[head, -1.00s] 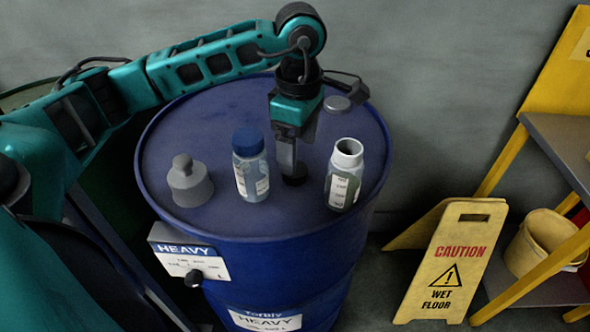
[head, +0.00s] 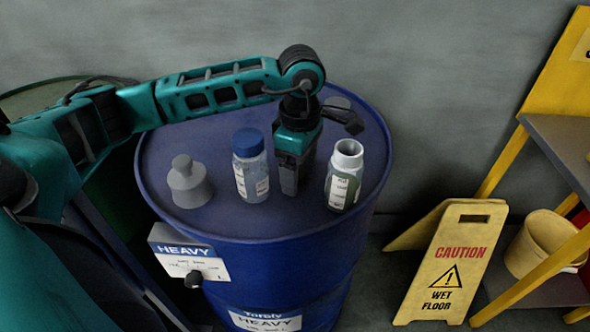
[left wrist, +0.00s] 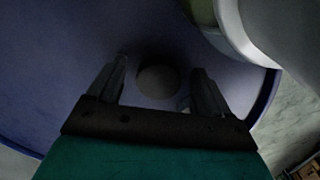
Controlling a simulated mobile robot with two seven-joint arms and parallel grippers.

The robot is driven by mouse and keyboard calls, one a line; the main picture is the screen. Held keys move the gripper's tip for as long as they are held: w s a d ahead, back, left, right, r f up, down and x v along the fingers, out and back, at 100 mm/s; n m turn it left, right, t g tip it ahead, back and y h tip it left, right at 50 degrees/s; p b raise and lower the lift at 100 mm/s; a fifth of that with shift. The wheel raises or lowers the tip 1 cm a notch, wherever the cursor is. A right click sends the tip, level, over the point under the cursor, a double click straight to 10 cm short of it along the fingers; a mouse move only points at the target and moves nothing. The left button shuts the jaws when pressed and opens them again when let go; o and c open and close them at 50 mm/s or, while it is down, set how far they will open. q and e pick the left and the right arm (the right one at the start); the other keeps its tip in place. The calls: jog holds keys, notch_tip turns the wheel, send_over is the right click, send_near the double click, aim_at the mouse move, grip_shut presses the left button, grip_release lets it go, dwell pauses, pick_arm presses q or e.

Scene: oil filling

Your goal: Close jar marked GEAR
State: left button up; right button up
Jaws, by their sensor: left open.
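A jar with a white open mouth (head: 343,178) stands upright and uncapped on the blue drum top. A second jar (head: 251,166) with a blue lid stands to its left. The writing on both labels is too small to read. My left gripper (head: 289,188) points down between the two jars, low over the drum and open. In the left wrist view a dark round lid-like disc (left wrist: 157,80) lies between the spread fingers. The pale open jar (left wrist: 232,25) shows at upper right there. My right gripper is not in view.
The drum (head: 230,215) has a grey knobbed stopper-like piece (head: 188,185) at its left and a flat grey disc (head: 338,102) near its far edge. A yellow wet-floor sign (head: 450,260) and a shelf (head: 560,140) stand right of it.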

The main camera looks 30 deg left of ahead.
aim_at(300, 171)
pick_arm(q)
jog(key=c, duration=1.1)
jog(key=shift+r, duration=0.15)
notch_tip(300, 171, up, 20)
jog(key=p, duration=0.2)
jog(key=shift+p, duration=0.3)
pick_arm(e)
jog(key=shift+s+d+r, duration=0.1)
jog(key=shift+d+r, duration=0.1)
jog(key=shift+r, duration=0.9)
